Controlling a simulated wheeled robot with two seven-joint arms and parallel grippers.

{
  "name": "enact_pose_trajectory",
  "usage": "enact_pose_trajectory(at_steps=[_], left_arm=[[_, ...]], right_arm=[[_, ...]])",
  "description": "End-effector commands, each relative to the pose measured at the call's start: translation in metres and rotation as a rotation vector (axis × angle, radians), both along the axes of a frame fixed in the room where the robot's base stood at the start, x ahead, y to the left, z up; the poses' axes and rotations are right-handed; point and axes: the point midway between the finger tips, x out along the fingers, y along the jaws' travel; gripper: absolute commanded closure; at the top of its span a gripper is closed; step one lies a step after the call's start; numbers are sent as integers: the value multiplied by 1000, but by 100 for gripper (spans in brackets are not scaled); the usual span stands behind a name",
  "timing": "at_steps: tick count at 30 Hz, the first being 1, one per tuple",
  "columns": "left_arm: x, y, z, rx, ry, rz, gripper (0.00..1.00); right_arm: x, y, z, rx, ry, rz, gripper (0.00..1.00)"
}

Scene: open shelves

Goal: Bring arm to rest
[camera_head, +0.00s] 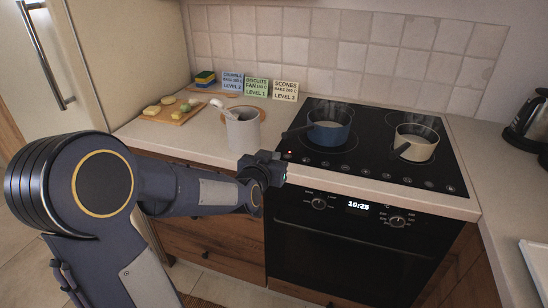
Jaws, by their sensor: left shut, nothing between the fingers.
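My left arm comes in from the left and reaches across the front of the counter. My left gripper (274,168) is shut and empty, near the counter's front edge at the left front corner of the black cooktop. It is in front of and to the right of a grey utensil pot (242,130) with a light spoon in it. I cannot tell whether the gripper touches the edge. My right gripper is not in view.
A blue pot (329,131) and a cream pot (415,145) steam on the cooktop (372,165). A wooden board (172,112) with food, a sponge stack (205,78) and several recipe cards stand behind. A kettle (528,120) is at right. The right counter's middle is clear.

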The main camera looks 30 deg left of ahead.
Motion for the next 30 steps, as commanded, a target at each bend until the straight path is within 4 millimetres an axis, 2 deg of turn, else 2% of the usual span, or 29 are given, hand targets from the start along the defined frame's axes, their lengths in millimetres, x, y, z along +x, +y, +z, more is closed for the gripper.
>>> enact_pose_trajectory(at_steps=[15, 20, 23, 26, 30], left_arm=[[0, 0, 0, -3, 1, -1, 100], [-17, -9, 1, -98, 57, -32, 100], [-46, -28, 3, -227, 148, -90, 100], [-91, -60, 9, -361, 271, -177, 100], [-171, -106, 14, -469, 475, -290, 100]], right_arm=[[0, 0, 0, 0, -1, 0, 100], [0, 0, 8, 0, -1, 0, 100], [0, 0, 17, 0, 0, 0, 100], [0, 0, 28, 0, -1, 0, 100], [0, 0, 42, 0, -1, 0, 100]])
